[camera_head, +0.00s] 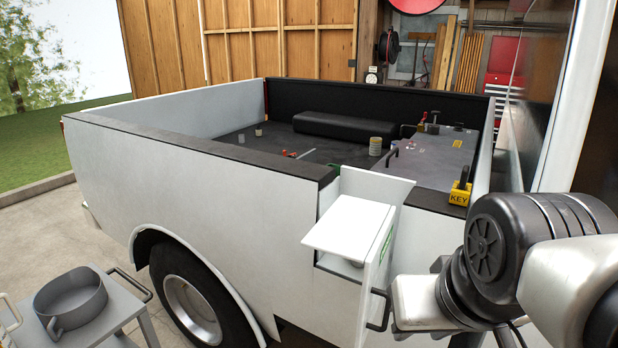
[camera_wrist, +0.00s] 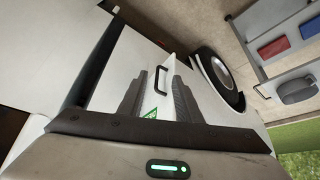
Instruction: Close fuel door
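The fuel door appears to be the white panel with a green label and black handle (camera_head: 374,262), standing swung out from the truck's side in the head view. A flat white panel (camera_head: 347,226) juts out beside it over an opening. In the wrist view the black handle (camera_wrist: 157,80) and green label (camera_wrist: 150,114) show on a white panel. My gripper (camera_wrist: 162,76) is open, its two dark fingers apart, with the handle seen between the fingertips. Whether they touch it I cannot tell. In the head view the fingers are hidden.
The white truck bed (camera_head: 200,185) holds a black bolster, small cans and tools. A yellow KEY block (camera_head: 460,192) sits on its rim. A grey cart with a round pan (camera_head: 71,299) stands at lower left. Paved floor lies between the cart and truck.

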